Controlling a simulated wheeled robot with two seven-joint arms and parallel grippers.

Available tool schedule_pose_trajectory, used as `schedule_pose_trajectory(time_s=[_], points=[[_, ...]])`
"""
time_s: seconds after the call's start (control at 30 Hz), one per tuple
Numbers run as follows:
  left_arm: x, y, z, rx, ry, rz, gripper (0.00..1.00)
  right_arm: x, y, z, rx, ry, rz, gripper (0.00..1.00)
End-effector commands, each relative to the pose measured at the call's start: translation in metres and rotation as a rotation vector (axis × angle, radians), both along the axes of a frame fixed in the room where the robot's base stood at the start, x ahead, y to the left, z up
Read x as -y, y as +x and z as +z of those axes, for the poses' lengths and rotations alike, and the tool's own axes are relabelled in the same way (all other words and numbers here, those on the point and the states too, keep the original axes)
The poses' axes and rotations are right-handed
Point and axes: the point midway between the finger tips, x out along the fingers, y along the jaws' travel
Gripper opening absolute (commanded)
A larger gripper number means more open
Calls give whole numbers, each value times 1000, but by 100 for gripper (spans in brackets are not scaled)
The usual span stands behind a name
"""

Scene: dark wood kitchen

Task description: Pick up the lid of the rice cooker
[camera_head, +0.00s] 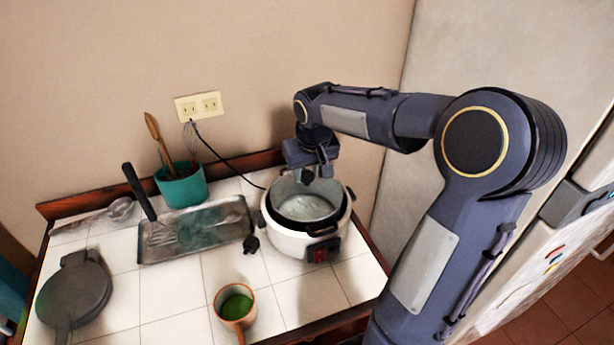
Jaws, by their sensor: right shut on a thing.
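The rice cooker (291,241) is white with a red switch on its front and stands at the right side of the tiled counter. Its top shows a grey inner wall and a dark-rimmed round piece with a pale, glassy middle, which looks like the lid (306,206). My right gripper (316,178) points down over the back of the cooker's top and is shut on the lid; the grip itself is small and partly hidden by the gripper. I cannot tell whether the lid is clear of the cooker. My left gripper is not in view.
A metal tray (212,232) with a spatula lies left of the cooker. A teal pot (182,186) with utensils stands behind it. A cup with green contents (236,306) stands in front. A dark round pan (75,291) is at left. A black cord runs to the wall outlet (199,106).

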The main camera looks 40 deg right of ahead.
Motion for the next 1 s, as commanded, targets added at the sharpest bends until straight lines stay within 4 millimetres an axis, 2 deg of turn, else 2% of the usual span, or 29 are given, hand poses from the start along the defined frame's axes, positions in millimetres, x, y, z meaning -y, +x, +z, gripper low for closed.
schedule_pose_trajectory(time_s=[0.17, 0.47, 0.7, 1.0], points=[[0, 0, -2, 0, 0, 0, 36, -1, -1, 27, 8, -1, 2, 0], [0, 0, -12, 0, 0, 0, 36, -14, -48, 82, 10, -1, 1, 0], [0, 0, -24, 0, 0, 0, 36, -28, -96, 103, 7, -1, 2, 0], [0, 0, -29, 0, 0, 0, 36, -38, -128, 119, 3, 1, 1, 0]])
